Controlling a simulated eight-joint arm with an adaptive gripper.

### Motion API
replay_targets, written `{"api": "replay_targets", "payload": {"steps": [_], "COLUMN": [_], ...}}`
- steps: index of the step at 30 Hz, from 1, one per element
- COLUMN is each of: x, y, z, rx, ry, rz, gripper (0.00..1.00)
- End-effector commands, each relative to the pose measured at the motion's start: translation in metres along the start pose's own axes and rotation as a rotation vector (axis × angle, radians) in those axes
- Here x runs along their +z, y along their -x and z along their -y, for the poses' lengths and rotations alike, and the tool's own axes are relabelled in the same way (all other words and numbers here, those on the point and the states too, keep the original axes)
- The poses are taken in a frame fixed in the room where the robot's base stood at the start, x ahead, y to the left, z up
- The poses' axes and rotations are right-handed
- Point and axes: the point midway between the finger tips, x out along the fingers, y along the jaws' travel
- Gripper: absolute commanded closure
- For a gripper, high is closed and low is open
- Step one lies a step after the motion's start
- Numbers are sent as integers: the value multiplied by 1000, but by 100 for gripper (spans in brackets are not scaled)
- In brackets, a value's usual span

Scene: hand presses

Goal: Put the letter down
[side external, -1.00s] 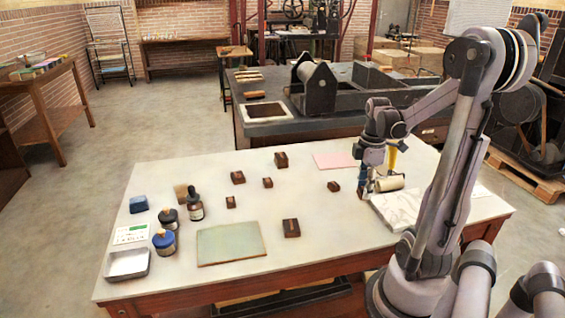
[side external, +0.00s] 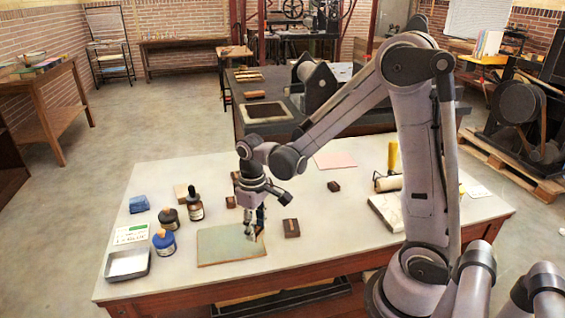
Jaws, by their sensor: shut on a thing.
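My gripper (side external: 254,234) points down over the right part of the pale green pad (side external: 222,246) on the white-topped table. It is shut on the letter, which is small and mostly hidden by the fingers. I cannot tell whether the letter touches the pad. Other dark wooden blocks stand nearby: one (side external: 291,228) just right of the pad, one (side external: 230,202) behind it and one (side external: 333,186) farther back to the right.
Ink bottles (side external: 164,242), a dropper bottle (side external: 194,207), a blue block (side external: 139,204) and a metal tray (side external: 127,264) stand at the left. A roller with a yellow handle (side external: 393,156) rests by the marble slab (side external: 386,210). A pink sheet (side external: 335,160) lies behind.

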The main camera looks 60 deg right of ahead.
Motion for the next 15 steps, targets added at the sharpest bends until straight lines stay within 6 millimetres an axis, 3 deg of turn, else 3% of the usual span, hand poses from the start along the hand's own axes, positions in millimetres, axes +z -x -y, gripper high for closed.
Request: {"api": "replay_targets", "payload": {"steps": [4, 8, 11, 15], "x": [-6, -8, -9, -8], "y": [-5, -5, -3, 3], "z": [24, 27, 12, -32], "rx": [0, 0, 1, 1], "ry": [-37, -65, -103, -190], "rz": [0, 0, 0, 0], "gripper": [80, 80, 80, 80]}}
